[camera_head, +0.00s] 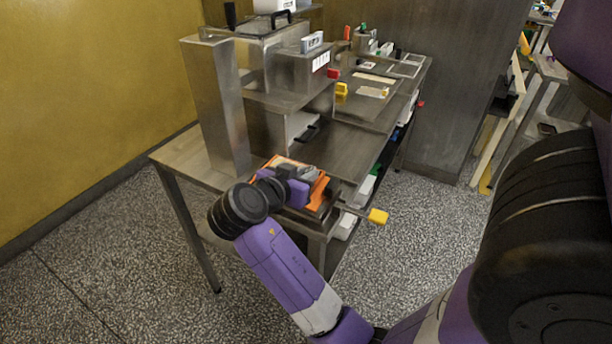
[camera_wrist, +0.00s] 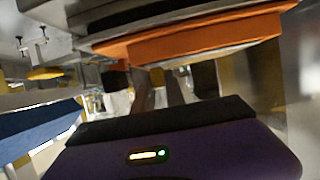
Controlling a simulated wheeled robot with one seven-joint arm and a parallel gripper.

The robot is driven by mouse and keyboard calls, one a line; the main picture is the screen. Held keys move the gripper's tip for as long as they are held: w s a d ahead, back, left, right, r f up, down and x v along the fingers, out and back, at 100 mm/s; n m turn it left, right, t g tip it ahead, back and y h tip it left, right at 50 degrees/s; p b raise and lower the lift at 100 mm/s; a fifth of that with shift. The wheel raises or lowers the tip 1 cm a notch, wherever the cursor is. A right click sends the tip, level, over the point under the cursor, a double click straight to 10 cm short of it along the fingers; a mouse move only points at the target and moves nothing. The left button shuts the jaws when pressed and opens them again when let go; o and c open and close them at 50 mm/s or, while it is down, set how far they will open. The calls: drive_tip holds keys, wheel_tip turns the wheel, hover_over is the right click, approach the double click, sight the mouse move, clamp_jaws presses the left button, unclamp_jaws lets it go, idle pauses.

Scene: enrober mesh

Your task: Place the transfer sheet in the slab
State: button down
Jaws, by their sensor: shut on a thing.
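My gripper (camera_head: 299,184) is at the near end of the steel bench, over its front corner. It is shut on an orange-edged piece (camera_head: 319,191), which looks like the transfer sheet; my gripper hides much of it. A pale part with an orange rim shows just behind the gripper. In the wrist view, an orange slab-like edge (camera_wrist: 190,42) crosses above the dark fingers (camera_wrist: 170,88), tilted in the picture. I cannot clearly make out which part is the slab, or whether the piece touches the metal below it.
A tall steel housing (camera_head: 218,105) stands on the bench just behind and left of my gripper. The steel bench top (camera_head: 345,143) runs back with small yellow and red knobs.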

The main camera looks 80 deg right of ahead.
drive_tip(key=shift+f, duration=0.25)
drive_tip(key=shift+f+b, duration=0.25)
drive_tip(key=shift+b, duration=0.05)
drive_tip(key=c, duration=1.4)
unclamp_jaws()
